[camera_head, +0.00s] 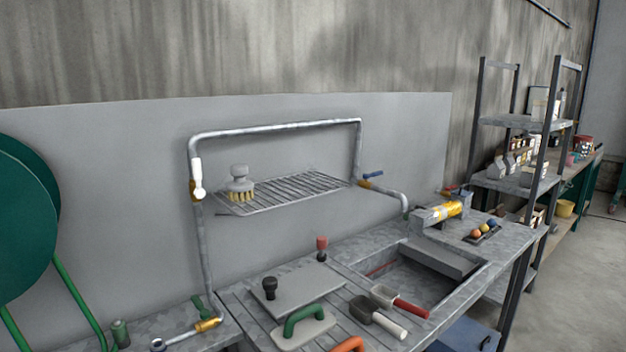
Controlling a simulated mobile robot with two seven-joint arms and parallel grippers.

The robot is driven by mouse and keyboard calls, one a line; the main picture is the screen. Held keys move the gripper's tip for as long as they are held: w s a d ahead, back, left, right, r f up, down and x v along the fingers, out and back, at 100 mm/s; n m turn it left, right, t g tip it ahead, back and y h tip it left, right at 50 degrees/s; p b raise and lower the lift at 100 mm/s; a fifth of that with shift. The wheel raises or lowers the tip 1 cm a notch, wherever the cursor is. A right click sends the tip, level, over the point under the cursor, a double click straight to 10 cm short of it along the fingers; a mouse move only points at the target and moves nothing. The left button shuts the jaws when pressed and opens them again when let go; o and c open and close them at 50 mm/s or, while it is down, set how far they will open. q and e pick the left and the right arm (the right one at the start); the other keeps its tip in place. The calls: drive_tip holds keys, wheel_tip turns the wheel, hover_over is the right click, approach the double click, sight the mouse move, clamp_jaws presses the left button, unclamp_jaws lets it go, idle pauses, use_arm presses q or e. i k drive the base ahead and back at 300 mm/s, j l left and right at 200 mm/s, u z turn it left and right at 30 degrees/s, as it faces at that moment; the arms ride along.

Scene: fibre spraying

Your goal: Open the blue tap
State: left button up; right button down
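The blue tap (372,175) is a small blue lever on a yellow valve body, at the right lower part of the grey pipe frame (275,127) on the wall panel. The lever points out to the right, roughly level. From this view I cannot tell whether the valve is open or closed. The pipe bends down from there toward the bench by the sink (410,285). Neither of my grippers shows in the view.
A wire rack (295,190) carrying a brush (240,185) is left of the tap. A white-handled valve (197,180) is on the left pipe. Scoops (378,318), trowels (303,325) and a yellow tool (440,212) lie on the bench. Shelves (515,185) stand at right.

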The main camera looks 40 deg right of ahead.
sight(373, 175)
drive_tip(key=l+z, duration=0.2)
drive_tip(key=l, duration=0.3)
drive_tip(key=l+z, duration=0.25)
drive_tip(key=l, duration=0.25)
drive_tip(key=i+l+z, duration=0.2)
drive_tip(key=l, duration=0.25)
drive_tip(key=l+z, duration=0.25)
drive_tip(key=l, duration=0.25)
drive_tip(key=l+u, duration=0.1)
drive_tip(key=u, duration=0.6)
drive_tip(key=l+u, duration=0.15)
drive_tip(key=u, duration=0.2)
drive_tip(key=l+u, duration=0.25)
drive_tip(key=k+l+u, duration=0.25)
drive_tip(key=l, duration=0.15)
drive_tip(key=l+u, duration=0.25)
drive_tip(key=k+l, duration=0.2)
drive_tip(key=l, duration=0.15)
drive_tip(key=k+l+u, duration=0.1)
drive_tip(key=l, duration=0.25)
drive_tip(key=k+l, duration=0.25)
drive_tip(key=l+u, duration=0.05)
drive_tip(key=l, duration=0.05)
